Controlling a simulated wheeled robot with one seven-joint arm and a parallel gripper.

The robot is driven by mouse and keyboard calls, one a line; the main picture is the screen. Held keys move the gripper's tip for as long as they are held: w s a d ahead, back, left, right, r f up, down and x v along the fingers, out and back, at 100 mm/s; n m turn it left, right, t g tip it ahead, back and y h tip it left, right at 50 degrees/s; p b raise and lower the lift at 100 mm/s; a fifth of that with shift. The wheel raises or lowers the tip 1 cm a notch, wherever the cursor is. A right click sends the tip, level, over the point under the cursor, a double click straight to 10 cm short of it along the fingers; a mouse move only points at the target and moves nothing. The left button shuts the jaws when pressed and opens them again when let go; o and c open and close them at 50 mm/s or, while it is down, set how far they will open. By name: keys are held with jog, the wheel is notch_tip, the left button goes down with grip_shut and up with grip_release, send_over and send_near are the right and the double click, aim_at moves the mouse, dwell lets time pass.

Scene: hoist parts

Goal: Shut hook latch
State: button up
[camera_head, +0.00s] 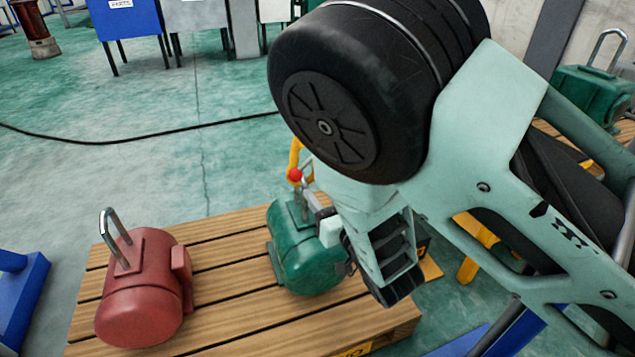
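A yellow hook (295,155) shows in the head view just left of my arm, with a small red ball (295,175) at its lower part. It is right at the top of the metal lifting loop (306,182) of a green motor (305,250), which rests on a wooden pallet. I cannot tell whether the hook passes through the loop. The latch is too small and too covered to make out. My gripper (328,215) is beside the loop, on its right, close to the hook. My own wrist hides much of it, so its opening and any contact are unclear.
A red motor (143,290) with an upright metal loop stands on the left of the wooden pallet (225,265). Another green motor (595,95) stands at the right back. A black cable (130,140) crosses the floor. Blue frames stand at the left edge and lower right.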

jog(key=s+d+p, duration=0.5)
jog(key=s, duration=0.3)
jog(key=s+d+h+p, duration=0.1)
jog(key=s+d+p, duration=0.4)
jog(key=s, duration=0.4)
jog(key=shift+d+m+t, duration=0.3)
